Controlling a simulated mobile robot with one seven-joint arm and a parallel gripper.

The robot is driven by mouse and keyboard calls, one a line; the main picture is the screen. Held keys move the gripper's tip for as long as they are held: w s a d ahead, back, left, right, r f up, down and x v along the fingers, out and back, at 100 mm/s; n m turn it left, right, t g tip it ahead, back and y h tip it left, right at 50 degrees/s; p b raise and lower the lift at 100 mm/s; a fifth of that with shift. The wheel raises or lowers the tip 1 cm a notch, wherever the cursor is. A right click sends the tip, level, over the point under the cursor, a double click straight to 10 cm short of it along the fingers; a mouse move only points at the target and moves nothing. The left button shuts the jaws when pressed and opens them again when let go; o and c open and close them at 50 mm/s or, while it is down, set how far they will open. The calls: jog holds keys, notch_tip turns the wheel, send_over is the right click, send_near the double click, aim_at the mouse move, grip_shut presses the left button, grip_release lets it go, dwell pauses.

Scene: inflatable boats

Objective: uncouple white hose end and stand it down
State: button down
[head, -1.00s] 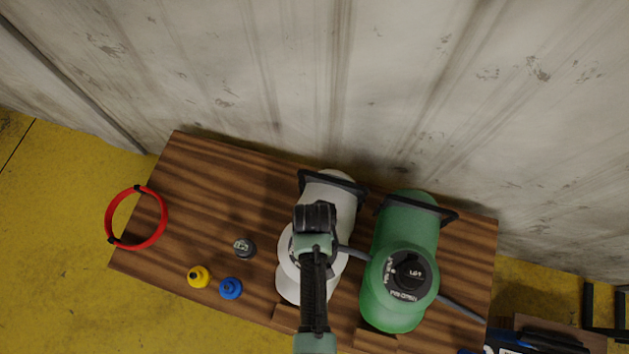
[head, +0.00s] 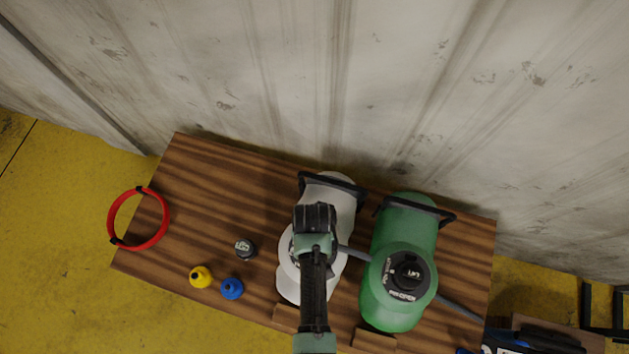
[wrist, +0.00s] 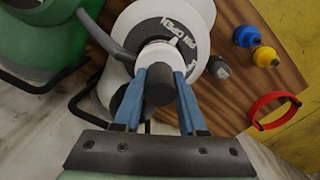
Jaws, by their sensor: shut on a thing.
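The white pump (head: 329,192) lies on the wooden table beside a green pump (head: 405,236). My gripper (wrist: 160,75) is over the white pump's round collar, which bears a dark lettered ring (wrist: 180,35). Its two blue fingers are shut on a dark cylindrical hose end (wrist: 158,88) at the middle of that collar. A grey hose (wrist: 104,35) runs from this fitting toward the green pump. Whether the hose end is still seated in the collar cannot be told. In the head view my arm hides the fingers and the hose end.
A small dark cap (head: 245,248), a yellow cap (head: 200,277) and a blue cap (head: 232,289) stand left of the white pump. A red ring (head: 112,216) overhangs the table's left edge. The table (head: 200,190) is bare at the back left. A wall stands behind.

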jog(key=shift+r, duration=0.1)
notch_tip(320, 180, up, 4)
jog(key=p, duration=0.4)
jog(key=shift+r+p, duration=0.2)
jog(key=shift+p, duration=0.2)
jog(key=shift+f, duration=0.1)
